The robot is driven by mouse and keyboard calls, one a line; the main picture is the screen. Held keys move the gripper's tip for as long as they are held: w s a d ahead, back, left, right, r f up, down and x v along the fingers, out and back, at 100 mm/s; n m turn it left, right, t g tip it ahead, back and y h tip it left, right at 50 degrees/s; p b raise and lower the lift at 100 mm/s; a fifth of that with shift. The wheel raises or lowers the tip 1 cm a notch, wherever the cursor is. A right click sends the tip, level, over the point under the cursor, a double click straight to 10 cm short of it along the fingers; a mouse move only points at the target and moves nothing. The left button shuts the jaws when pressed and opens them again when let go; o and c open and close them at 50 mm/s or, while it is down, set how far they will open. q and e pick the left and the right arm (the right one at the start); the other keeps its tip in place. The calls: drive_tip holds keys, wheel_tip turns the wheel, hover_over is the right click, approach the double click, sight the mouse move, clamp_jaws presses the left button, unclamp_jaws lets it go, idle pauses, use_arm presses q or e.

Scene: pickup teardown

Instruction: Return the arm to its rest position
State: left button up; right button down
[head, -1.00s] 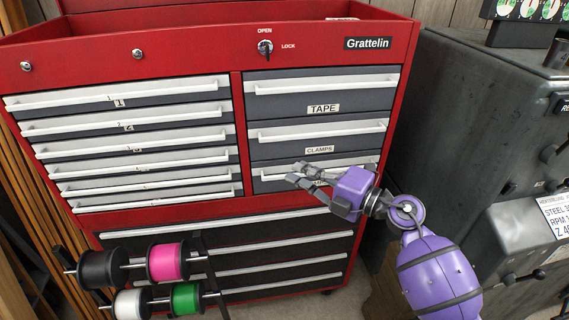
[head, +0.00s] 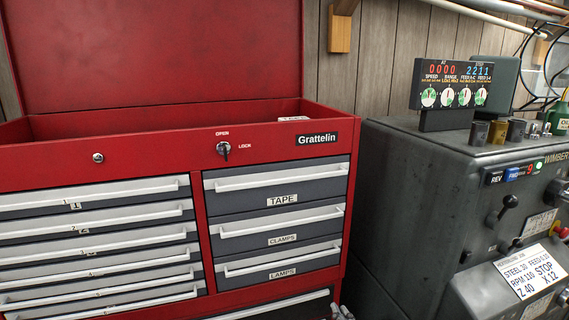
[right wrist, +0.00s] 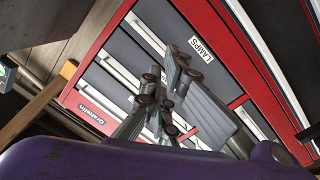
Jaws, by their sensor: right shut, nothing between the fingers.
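My right gripper (right wrist: 185,98) is shut and empty; its grey fingers show in the right wrist view above my purple wrist housing. In the head view only a small dark piece of the right gripper (head: 340,312) shows at the bottom edge, below the LAMPS drawer (head: 282,272). The rest of the right arm is out of the head view. The LAMPS drawer also shows behind the fingers in the right wrist view, with its label (right wrist: 201,49). My left gripper is in neither view.
The red tool chest (head: 255,128) has its lid up, and the drawers in view look closed. A dark grey machine (head: 420,190) with a dial display (head: 455,86) stands close on the right. A small white item (head: 294,118) shows at the chest's top tray.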

drive_tip(key=s+d+f+m+g+h, duration=0.1)
drive_tip(key=s+d+f+m+g, duration=0.15)
drive_tip(key=s+f, duration=0.45)
drive_tip(key=s+d+f+m+g+h, duration=0.1)
drive_tip(key=s+f+m+g+h, duration=0.15)
drive_tip(key=s+f, duration=0.55)
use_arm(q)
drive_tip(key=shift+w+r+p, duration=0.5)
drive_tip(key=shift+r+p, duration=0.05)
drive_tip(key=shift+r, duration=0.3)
use_arm(e)
drive_tip(key=s+d+f+m+g, duration=0.1)
drive_tip(key=s+f, duration=0.3)
drive_tip(key=s, duration=0.6)
drive_tip(key=s+d+f+m+g, duration=0.1)
drive_tip(key=s+f, duration=0.3)
drive_tip(key=s, duration=0.6)
drive_tip(key=shift+f+m+g, duration=0.4)
drive_tip(key=shift+m+g, duration=0.3)
drive_tip(key=shift+g, duration=0.2)
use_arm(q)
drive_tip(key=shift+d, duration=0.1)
use_arm(e)
drive_tip(key=shift+s+a, duration=0.15)
